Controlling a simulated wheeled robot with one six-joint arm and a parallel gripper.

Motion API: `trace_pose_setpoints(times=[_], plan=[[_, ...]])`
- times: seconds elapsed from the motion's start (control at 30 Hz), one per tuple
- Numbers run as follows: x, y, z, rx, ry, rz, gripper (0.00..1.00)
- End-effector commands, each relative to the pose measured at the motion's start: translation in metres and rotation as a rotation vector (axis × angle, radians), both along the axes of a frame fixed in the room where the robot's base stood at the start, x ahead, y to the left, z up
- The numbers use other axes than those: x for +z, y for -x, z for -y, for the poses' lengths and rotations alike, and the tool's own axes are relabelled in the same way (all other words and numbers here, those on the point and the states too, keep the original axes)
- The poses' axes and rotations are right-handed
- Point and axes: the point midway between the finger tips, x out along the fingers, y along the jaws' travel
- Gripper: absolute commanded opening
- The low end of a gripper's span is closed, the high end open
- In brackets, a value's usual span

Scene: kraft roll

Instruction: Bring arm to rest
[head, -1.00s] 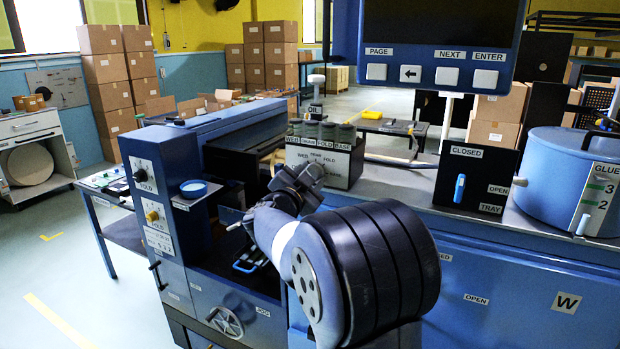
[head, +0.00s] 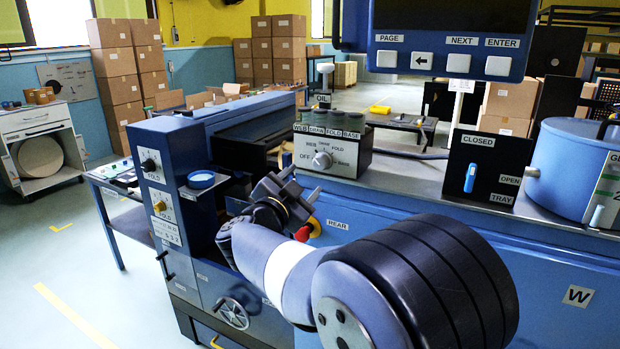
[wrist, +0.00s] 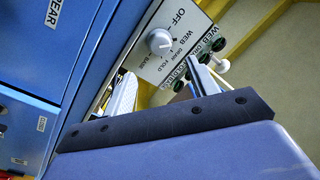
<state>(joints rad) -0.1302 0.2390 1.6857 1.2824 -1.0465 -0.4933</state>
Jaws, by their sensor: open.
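My gripper (head: 303,184) is open and empty, held in the air in front of the blue machine, just below and left of a grey selector box (head: 360,163). In the wrist view my gripper's two fingers (wrist: 163,85) stand apart, with nothing visible between them but the box behind. The box's round dial (head: 322,160) has labels such as OFF, WEB, DRAW, FOLD and BASE around it; the dial also shows in the wrist view (wrist: 159,42). I cannot tell the exact gap between gripper and box. My arm reaches in from the lower right.
A red-and-yellow button (head: 306,231) sits close behind my wrist. A screen panel (head: 450,40) hangs above right. A switch panel (head: 478,175) and a blue glue pot (head: 572,170) stand on the right counter. Open floor (head: 50,290) lies at left; stacked cartons (head: 130,75) stand behind.

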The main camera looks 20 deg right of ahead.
Motion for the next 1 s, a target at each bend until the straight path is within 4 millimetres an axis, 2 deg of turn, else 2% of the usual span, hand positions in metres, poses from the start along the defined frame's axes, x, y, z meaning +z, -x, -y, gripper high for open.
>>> trace_pose_setpoints(times=[0.2, 0.57, 0.77, 1.0], plan=[[-0.001, 0.009, -0.011, 0.0, 0.0, 0.0, 0.56], [0.0, 0.008, -0.009, -0.001, 0.0, -0.001, 0.56], [0.001, -0.006, 0.009, -0.005, 0.001, -0.002, 0.56], [0.005, -0.037, 0.043, -0.005, 0.001, -0.002, 0.56]])
